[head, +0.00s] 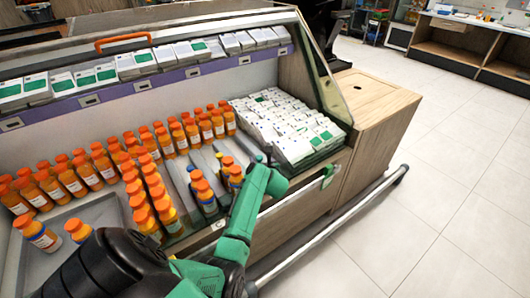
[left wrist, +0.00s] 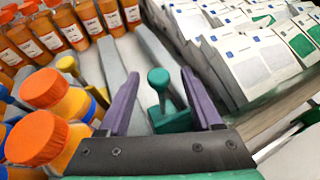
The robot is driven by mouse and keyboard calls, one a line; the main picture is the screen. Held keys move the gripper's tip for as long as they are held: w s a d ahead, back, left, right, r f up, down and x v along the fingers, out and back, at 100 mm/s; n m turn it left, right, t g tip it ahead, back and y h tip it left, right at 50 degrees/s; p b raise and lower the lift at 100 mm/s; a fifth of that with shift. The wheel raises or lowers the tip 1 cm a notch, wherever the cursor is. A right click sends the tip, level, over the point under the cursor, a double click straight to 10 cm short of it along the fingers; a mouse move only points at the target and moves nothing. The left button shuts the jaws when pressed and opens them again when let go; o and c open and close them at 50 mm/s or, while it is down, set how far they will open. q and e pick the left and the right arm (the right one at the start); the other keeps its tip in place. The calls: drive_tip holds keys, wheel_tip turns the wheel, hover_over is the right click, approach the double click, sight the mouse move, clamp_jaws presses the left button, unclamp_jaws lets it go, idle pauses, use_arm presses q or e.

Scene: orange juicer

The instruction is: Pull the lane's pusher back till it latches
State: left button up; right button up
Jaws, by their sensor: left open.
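A pusher (left wrist: 159,78) with a green round knob, a stem and a green base stands in a grey lane in the left wrist view. My left gripper (left wrist: 159,90) is open, with one purple finger on each side of the pusher; I cannot tell whether either touches it. In the head view my left gripper (head: 264,158) is over the front of the display, right of the orange bottles, and the pusher is hidden there. The lane (left wrist: 152,52) runs back from the pusher, with no bottle visible in it. My right gripper is not in view.
Orange bottles (head: 203,190) stand close on the left, and a yellow-knobbed pusher (left wrist: 68,66) is among them. White cartons (head: 285,120) fill the bin to the right. A front rail (head: 300,200) edges the display. A shelf of white boxes (head: 140,62) runs above.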

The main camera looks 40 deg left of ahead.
use_arm(q)
drive_tip(key=shift+w+a+f, duration=0.15)
drive_tip(key=shift+w+a, duration=0.1)
drive_tip(key=shift+a, duration=0.1)
drive_tip(key=shift+s, duration=0.15)
drive_tip(key=shift+d, duration=0.1)
clamp_jaws()
idle(1.0)
